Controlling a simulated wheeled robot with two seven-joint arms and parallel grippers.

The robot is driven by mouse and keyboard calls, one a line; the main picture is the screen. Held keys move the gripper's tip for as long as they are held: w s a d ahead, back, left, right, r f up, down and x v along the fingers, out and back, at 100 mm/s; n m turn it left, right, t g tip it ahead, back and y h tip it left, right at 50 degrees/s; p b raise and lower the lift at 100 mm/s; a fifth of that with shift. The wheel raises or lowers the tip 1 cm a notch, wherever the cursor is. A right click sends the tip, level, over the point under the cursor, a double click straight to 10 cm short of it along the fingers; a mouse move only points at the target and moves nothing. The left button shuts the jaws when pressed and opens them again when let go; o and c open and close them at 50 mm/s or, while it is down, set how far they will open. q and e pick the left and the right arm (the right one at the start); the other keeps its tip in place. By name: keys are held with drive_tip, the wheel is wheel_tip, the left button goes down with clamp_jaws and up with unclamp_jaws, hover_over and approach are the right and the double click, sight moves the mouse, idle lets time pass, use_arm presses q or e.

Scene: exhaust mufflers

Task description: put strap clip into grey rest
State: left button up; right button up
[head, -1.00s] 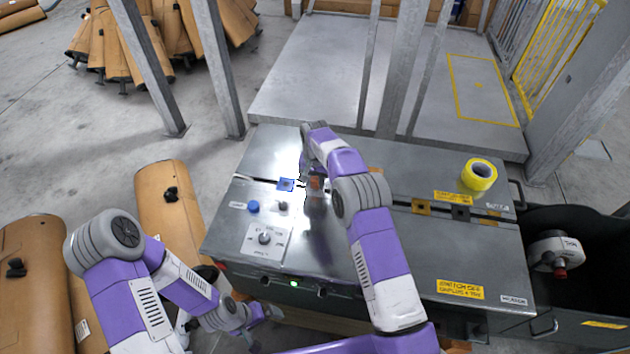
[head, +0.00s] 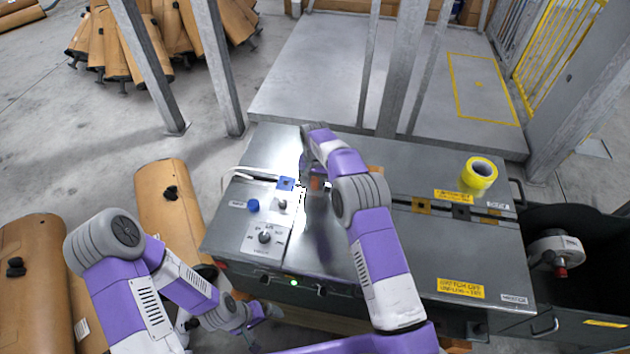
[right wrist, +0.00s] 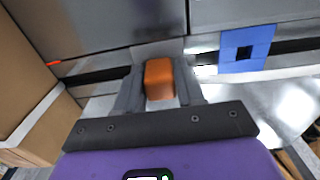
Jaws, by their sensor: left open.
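An orange block, which I take to be the strap clip (right wrist: 159,79), sits between the fingers of my right gripper (right wrist: 160,88), which touch both its sides. In the head view the clip (head: 316,184) shows small below my right wrist, over the bench's slot line. A light grey plate (right wrist: 157,49), perhaps the grey rest, lies just beyond the clip in the wrist view; the clip hides part of it. I cannot tell whether the clip touches it. My left gripper (head: 262,316) is open and empty, low in front of the bench.
A blue holder (head: 286,183) with a dark square hole lies beside the clip. A brown holder (head: 421,207) and a dark holder (head: 461,212) lie further right. Yellow tape (head: 479,174) stands at the back right. A knob panel (head: 265,238) is at the front left.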

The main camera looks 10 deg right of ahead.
drive_tip(key=o, duration=0.4)
drive_tip(key=shift+o, duration=0.2)
wheel_tip(320, 180, up, 8)
drive_tip(key=shift+f+p, duration=0.15)
drive_tip(key=shift+p, duration=0.95)
